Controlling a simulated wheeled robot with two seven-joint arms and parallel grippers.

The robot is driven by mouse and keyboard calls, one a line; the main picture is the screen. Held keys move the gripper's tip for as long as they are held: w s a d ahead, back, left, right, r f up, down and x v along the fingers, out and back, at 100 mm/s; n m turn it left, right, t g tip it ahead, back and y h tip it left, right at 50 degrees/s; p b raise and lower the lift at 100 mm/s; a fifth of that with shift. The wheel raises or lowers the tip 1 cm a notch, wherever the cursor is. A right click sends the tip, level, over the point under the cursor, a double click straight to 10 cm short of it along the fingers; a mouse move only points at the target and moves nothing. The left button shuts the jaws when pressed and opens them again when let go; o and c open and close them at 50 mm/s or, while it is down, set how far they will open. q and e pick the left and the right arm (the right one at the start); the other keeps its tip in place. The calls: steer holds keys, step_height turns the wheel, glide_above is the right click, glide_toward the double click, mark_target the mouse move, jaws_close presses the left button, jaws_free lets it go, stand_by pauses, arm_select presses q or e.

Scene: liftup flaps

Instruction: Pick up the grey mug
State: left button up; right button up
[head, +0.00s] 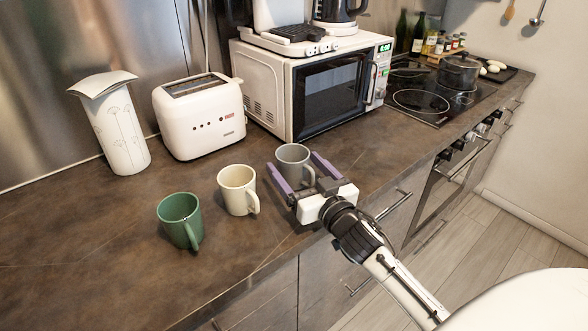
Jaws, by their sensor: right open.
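The grey mug (293,161) stands upright on the brown counter (110,247), in front of the microwave. My right gripper (297,168) comes in from the lower right. Its two purple-sided fingers are spread apart, one on each side of the grey mug. The gripper is open; whether a finger touches the mug I cannot tell. The lower part of the mug is partly hidden by the gripper. My left gripper is not in view.
A cream mug (237,190) stands just left of the gripper, and a green mug (179,221) farther left. A white toaster (200,117), a paper-towel-like white cylinder (119,135) and a white microwave (270,86) stand behind. The counter's front edge runs below the gripper.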

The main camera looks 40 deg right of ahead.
steer(key=c, duration=1.3)
steer(key=shift+r, duration=0.1)
steer(key=shift+c, duration=0.2)
steer(key=shift+r, duration=0.1)
